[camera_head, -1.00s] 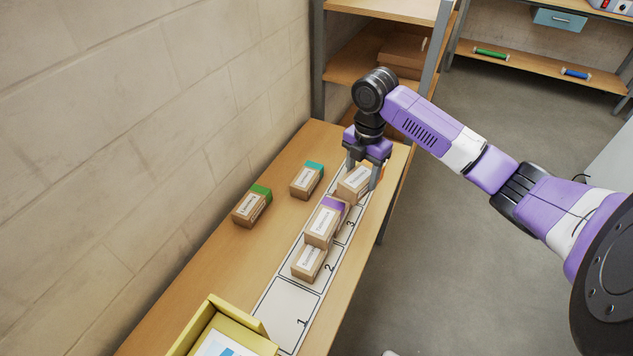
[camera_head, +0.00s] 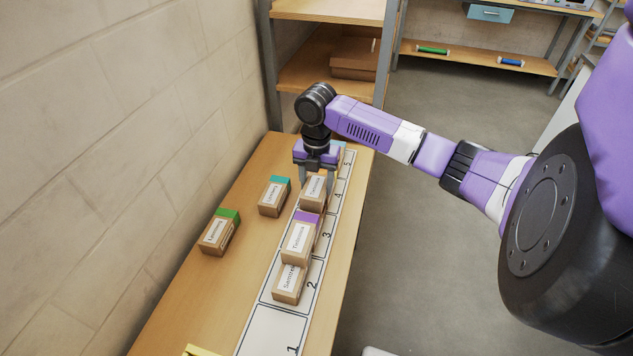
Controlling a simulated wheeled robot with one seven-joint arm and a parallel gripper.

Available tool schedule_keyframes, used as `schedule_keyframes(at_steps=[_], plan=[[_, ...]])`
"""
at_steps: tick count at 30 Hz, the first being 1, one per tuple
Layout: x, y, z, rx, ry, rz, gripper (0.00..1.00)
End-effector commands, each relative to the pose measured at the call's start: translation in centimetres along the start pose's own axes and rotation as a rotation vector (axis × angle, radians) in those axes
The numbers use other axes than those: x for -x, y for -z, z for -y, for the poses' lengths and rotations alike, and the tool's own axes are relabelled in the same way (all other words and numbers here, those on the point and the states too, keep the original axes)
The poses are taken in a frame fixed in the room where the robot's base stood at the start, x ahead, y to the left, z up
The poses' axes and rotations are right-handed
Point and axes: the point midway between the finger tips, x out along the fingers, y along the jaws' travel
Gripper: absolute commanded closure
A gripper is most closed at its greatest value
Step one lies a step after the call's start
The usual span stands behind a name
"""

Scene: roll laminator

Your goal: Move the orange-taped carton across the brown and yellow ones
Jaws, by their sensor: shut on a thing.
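The orange-taped carton (camera_head: 313,193) is a small brown box with a white label; a bit of orange tape shows at its top by the fingers. My gripper (camera_head: 316,178) is shut on it from above, with a finger on either side. It is over the numbered strip, left of the number 4; whether it touches the strip is unclear. I cannot make out brown or yellow tape on any carton. A carton (camera_head: 288,284) near number 2 has its tape hidden behind the purple-taped carton (camera_head: 298,241).
The numbered strip (camera_head: 274,329) runs along the wooden table (camera_head: 185,312). Teal-taped (camera_head: 272,199) and green-taped (camera_head: 217,235) cartons stand left of it. Something blue (camera_head: 340,145) shows behind my gripper. A shelf unit (camera_head: 325,75) and the wall border the table. Slot 1 is clear.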

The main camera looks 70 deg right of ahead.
Motion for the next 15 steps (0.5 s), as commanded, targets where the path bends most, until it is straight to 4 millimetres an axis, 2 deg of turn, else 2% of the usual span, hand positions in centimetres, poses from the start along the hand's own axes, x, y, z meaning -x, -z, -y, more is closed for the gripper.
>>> schedule_keyframes(at_steps=[1,4,15], plan=[[-0.68,-0.05,0.01,-0.001,0.000,0.001,0.92],[-1.07,-0.06,0.01,-0.001,0.000,0.001,0.92],[-1.08,-0.03,0.00,-0.001,0.000,0.001,0.92]])
